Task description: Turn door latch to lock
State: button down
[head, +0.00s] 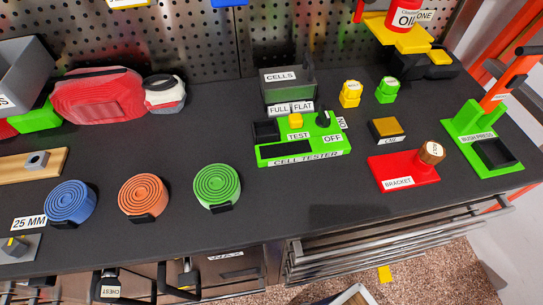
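In the head view, the front of the steel toolchest shows below the worktop. A black fitting with a label reading CHEST (110,291) hangs at the lower left. A second black fitting (185,279), handle-like, is on the front to its right. I cannot tell which of these, if either, is the door latch, nor whether it is turned to lock; the picture edge cuts off the lower front. My gripper is not in view.
The dark worktop (300,205) holds blue (70,203), orange (144,197) and green (217,186) coils, a green cell tester (335,147), a red bracket base (403,172) and a green bush press (463,128). Drawers (400,240) at lower right appear partly open. Speckled floor lies below.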

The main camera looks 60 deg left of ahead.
aim_at(189, 277)
jog(key=u, duration=0.05)
jog(key=k, duration=0.5)
jog(key=u, duration=3.3)
jog(key=k, duration=0.35)
jog(key=z, duration=1)
jog(key=i, duration=0.5)
jog(key=z, duration=0.1)
jog(key=k, duration=1.65)
